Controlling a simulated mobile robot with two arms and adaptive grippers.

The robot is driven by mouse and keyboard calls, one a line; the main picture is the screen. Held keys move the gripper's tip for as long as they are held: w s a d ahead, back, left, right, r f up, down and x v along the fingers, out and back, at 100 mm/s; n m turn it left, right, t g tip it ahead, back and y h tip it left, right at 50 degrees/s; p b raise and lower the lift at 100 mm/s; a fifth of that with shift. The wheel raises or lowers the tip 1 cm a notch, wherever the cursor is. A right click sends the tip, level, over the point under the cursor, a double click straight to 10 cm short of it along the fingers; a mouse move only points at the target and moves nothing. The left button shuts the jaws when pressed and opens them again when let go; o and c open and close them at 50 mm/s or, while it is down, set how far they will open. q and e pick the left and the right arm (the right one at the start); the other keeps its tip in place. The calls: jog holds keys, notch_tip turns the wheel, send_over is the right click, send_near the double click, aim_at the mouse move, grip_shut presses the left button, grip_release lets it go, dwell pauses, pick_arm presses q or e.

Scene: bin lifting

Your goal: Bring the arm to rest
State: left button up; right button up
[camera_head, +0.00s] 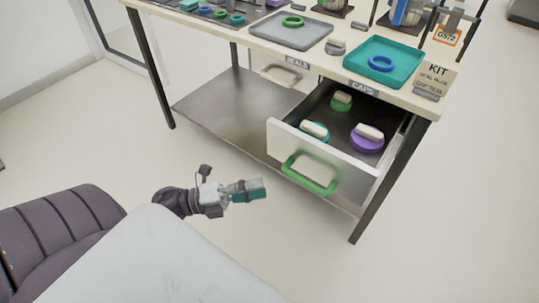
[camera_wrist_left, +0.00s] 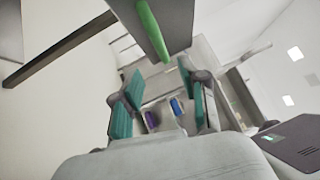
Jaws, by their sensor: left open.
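My left gripper (camera_head: 248,190) is in front of the workbench, low over the floor, with teal finger pads and nothing seen in it. It is apart from the open drawer (camera_head: 322,152) and to the left of its green handle (camera_head: 309,177). In the left wrist view the two teal fingers of my left gripper (camera_wrist_left: 155,98) stand apart with a gap between them. The drawer's green handle shows above them in that view (camera_wrist_left: 152,32). My right gripper is in neither view.
The drawer holds lidded caps, including a purple one (camera_head: 367,139) and a green one (camera_head: 341,101). On the bench top are a grey tray (camera_head: 312,40) with a green ring (camera_head: 293,21) and a teal tray (camera_head: 407,74) with a blue ring (camera_head: 382,63). The floor around my left gripper is clear.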

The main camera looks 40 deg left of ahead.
pick_arm(q)
jog(key=shift+a, duration=0.1)
dwell(0.5)
